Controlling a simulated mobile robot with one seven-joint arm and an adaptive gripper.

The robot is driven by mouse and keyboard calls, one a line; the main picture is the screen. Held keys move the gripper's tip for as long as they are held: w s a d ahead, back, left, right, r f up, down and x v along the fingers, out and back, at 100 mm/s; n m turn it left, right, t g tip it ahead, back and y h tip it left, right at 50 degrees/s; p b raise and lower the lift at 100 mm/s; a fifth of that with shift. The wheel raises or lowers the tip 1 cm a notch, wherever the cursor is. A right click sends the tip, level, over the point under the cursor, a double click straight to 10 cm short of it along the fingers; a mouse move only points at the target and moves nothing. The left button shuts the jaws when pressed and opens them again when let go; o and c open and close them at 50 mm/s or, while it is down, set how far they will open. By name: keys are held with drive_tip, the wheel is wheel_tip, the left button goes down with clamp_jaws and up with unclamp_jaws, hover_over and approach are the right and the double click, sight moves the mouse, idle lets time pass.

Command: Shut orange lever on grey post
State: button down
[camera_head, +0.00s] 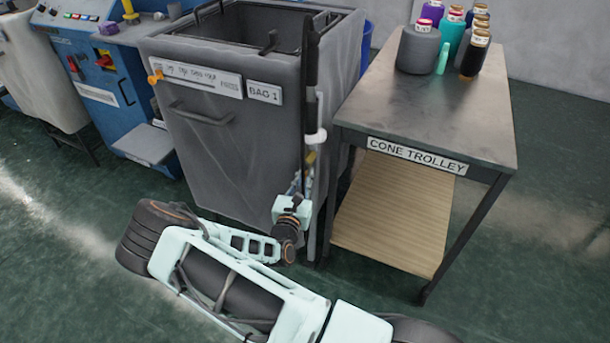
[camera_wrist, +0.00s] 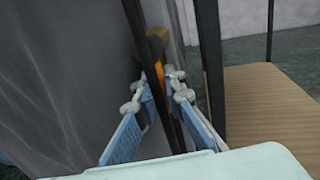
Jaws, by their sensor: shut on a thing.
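The grey post (camera_head: 311,90) stands upright at the right front corner of the grey bag bin. The orange lever (camera_wrist: 154,68) shows in the wrist view beside the dark upright, with a brownish top. In the head view only a small yellowish part of the lever (camera_head: 311,158) shows, just above my gripper. My gripper (camera_head: 307,178) reaches up to the post from below. In the wrist view my gripper (camera_wrist: 163,84) has its fingertips close together, shut on the orange lever. The fingers and the dark bar hide part of the lever.
The bag bin (camera_head: 240,150) stands directly left of the post. The cone trolley (camera_head: 400,120) is close on the right, with several yarn cones (camera_head: 417,48) on top and a wooden lower shelf (camera_head: 395,215). A blue machine (camera_head: 105,85) stands further left. Floor is open in front.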

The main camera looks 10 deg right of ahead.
drive_tip(key=shift+d+r, duration=0.1)
drive_tip(key=shift+r, duration=0.05)
drive_tip(key=n+p, duration=0.2)
drive_tip(key=p, duration=0.1)
drive_tip(key=s+d+n+g+p, duration=0.1)
drive_tip(key=p, duration=0.1)
drive_tip(key=shift+r+n, duration=0.3)
drive_tip(key=shift+s+d+r+n+g+h+p, duration=0.3)
drive_tip(key=shift+r+n+g+p, duration=0.2)
drive_tip(key=shift+n+p, duration=1.15)
drive_tip(key=shift+s+d+r+n+g+h+p, duration=0.15)
drive_tip(key=shift+d+r+n+g+h+p, duration=0.4)
drive_tip(key=shift+n, duration=1.8)
drive_tip(key=shift+s+d+r+n+g+y+p, duration=0.1)
drive_tip(key=shift+s+d+r+n+g+p, duration=0.35)
drive_tip(key=shift+n+p, duration=1.35)
drive_tip(key=shift+w+a+r+n, duration=0.15)
drive_tip(key=shift+w+a+n, duration=0.05)
drive_tip(key=shift+a+n, duration=0.1)
drive_tip(key=c, duration=2.3)
unclamp_jaws()
drive_tip(key=shift+o, duration=0.2)
drive_tip(key=shift+s, duration=0.1)
